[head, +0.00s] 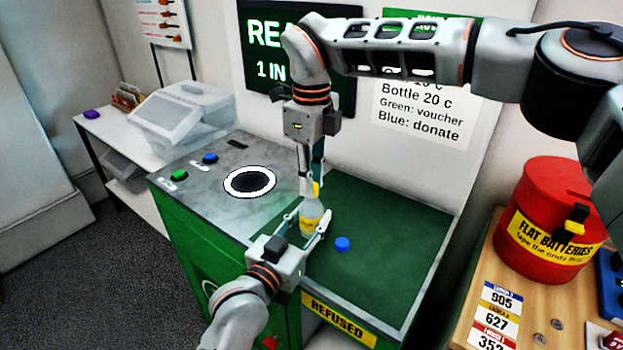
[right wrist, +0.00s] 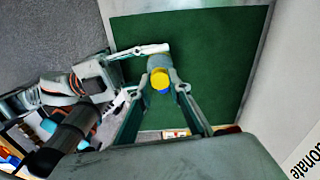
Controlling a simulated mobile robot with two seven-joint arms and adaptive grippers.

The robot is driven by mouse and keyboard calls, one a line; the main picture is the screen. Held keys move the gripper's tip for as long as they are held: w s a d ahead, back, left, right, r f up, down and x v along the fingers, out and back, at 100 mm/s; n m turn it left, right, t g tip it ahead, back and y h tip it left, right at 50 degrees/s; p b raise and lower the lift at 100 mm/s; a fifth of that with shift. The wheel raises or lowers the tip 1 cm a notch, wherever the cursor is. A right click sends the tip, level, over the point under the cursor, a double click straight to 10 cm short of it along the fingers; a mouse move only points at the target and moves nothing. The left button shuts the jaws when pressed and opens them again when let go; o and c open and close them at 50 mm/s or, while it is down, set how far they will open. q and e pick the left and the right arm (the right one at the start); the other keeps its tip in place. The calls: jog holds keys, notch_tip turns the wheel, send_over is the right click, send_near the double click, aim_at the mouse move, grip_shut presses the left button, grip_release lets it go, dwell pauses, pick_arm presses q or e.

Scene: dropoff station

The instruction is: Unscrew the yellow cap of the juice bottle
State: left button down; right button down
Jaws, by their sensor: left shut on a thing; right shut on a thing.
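The juice bottle (head: 309,211) is clear with a yellow label and stands upright at the green tray surface. My left gripper (head: 308,222) is shut around its body from the front. The yellow cap (head: 316,189) is on top of the bottle and also shows in the right wrist view (right wrist: 160,79). My right gripper (head: 315,182) comes straight down from above and is shut on the cap, one finger on each side. The fingers hide part of the cap in the head view. Whether the cap's thread is loose cannot be seen.
A loose blue cap (head: 342,244) lies on the green tray (head: 385,240) right of the bottle. A round hole with a white ring (head: 233,190) and green and blue buttons are at the left. A red battery bin (head: 550,225) stands on a wooden table at the right.

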jog(key=n, duration=0.3)
jog(key=shift+n, duration=0.3)
jog(key=n, duration=0.8)
jog(key=shift+n, duration=0.4)
jog(key=n, duration=0.4)
jog(key=shift+r, duration=0.2)
jog(key=shift+r, duration=0.8)
jog(key=shift+r, duration=0.25)
